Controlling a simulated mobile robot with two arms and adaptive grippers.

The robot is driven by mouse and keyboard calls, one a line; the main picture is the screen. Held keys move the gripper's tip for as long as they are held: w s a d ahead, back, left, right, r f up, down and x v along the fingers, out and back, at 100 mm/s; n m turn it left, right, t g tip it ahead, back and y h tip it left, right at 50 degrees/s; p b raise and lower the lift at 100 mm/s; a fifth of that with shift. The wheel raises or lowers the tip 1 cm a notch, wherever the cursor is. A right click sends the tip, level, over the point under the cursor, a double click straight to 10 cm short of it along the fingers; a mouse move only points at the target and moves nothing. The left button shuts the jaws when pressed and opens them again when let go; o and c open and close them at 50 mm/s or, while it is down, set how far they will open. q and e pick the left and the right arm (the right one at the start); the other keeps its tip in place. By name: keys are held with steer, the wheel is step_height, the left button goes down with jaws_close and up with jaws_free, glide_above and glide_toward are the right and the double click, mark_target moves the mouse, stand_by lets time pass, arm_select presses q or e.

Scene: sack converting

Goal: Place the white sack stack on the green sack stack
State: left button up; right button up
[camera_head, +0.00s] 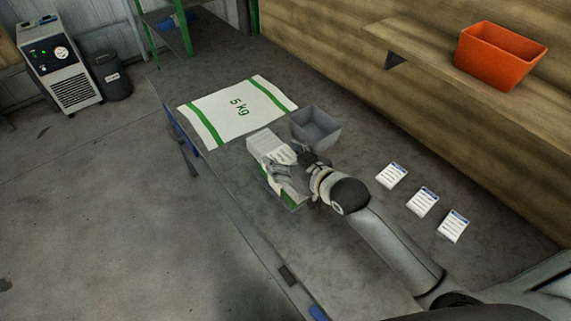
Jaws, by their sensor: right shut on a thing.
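My right gripper (282,172) reaches in from the lower right and is shut on the white sack stack (264,146). The white stack is a small pale block whose far end shows beyond the fingers; the gripper hides the rest. Green edges of the green sack stack (292,204) show below and in front of the gripper, close to the white stack. Most of the green stack is hidden, and I cannot tell whether the two stacks touch. My left gripper is not in view.
A flat white 5 kg sack with green stripes (237,108) lies beyond on the grey table (345,240). A grey bin (316,128) stands close beside my gripper. Several labelled cards (422,201) lie to the right. An orange bin (499,55) sits on a wooden shelf.

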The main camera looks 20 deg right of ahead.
mark_target(285, 159)
steer(key=w+f, duration=0.2)
steer(key=w+d+f, duration=0.1)
steer(key=w+f, duration=0.1)
steer(key=f, duration=0.1)
steer(key=shift+d+f, duration=0.15)
steer(key=shift+d, duration=0.05)
steer(key=shift+w+f+p, duration=0.1)
steer(key=shift+f+p, duration=0.25)
steer(key=shift+f, duration=1.25)
steer(key=shift+f, duration=0.2)
steer(key=o, duration=1.4)
steer(key=shift+o, duration=0.2)
